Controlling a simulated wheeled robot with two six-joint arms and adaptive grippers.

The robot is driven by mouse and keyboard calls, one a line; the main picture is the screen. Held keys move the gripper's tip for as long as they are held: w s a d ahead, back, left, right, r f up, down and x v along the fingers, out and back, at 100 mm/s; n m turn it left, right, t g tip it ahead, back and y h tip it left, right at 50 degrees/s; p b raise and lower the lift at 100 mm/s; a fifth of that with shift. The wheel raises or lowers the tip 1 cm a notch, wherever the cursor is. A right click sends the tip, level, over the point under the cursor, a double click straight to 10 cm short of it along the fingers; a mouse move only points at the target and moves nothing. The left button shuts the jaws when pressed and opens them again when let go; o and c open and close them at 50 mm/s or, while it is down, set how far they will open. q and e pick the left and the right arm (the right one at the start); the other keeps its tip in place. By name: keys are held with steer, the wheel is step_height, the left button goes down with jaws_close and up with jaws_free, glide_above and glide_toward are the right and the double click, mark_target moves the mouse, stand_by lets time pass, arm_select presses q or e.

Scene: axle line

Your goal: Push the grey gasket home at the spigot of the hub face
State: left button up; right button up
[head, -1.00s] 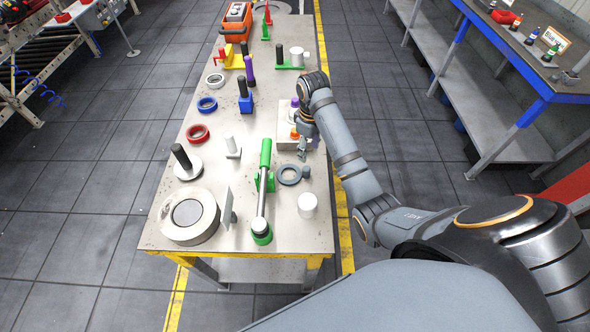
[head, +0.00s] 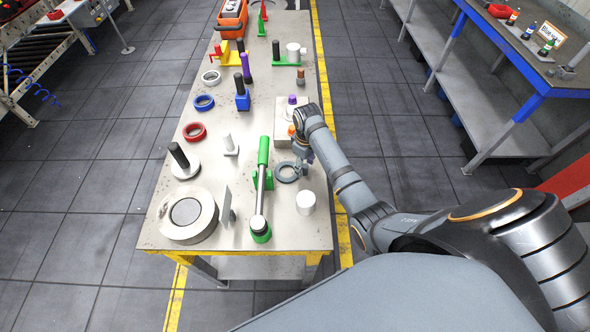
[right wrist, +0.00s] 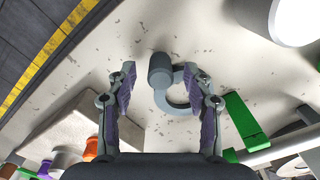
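The grey gasket (head: 281,178) is a flat ring lying on the bench, right of the green-handled lever. It has a dark grey round knob at its side. In the right wrist view the ring (right wrist: 181,106) and knob (right wrist: 160,72) show between the fingertips. My right gripper (head: 303,160) is open above the knob, with a gap on both sides (right wrist: 159,68). A thick steel disc (head: 205,222), perhaps the hub face, lies at the near left, with a dark round middle (head: 186,211); no gasket is on it. My left gripper is out of view.
A green-handled lever (head: 262,190) and a thin upright plate (head: 227,205) stand between gasket and disc. A white cylinder (head: 306,203) is close in front of the gasket. Red (head: 194,131) and blue (head: 204,103) rings lie farther left. A pale block (head: 283,135) is behind.

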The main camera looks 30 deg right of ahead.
steer(key=c, duration=0.7)
jaws_close()
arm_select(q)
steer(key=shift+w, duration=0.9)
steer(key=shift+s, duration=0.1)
arm_select(e)
steer(key=shift+r, duration=0.2)
